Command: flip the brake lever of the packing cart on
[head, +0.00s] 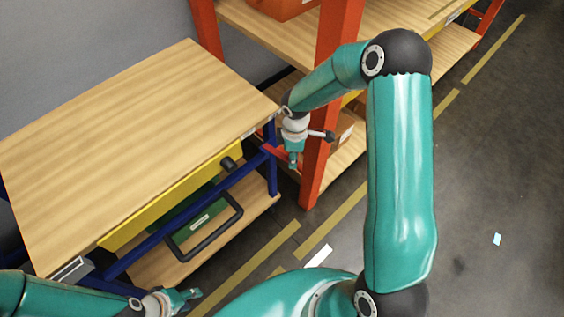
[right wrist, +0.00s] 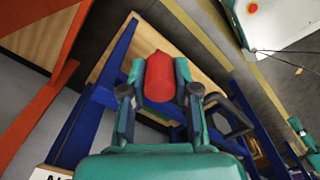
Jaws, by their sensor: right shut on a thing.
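The packing cart has a wooden top (head: 130,130), blue legs and a yellow front panel (head: 160,205). A red lever (head: 270,150) shows at the cart's far right corner beside a blue leg. In the right wrist view the red lever (right wrist: 160,78) lies between the two teal fingers. My right gripper (head: 293,160) reaches down there and is shut on it; the fingers partly hide the lever in the head view. My left gripper (head: 188,296) is low at the bottom left, away from the lever, and its jaw gap is unclear.
An orange rack post (head: 325,110) stands close to the right gripper, with wooden rack shelves behind. A green case (head: 203,222) with a black handle is on the cart's lower shelf. Yellow lines mark the dark floor, which is open at right.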

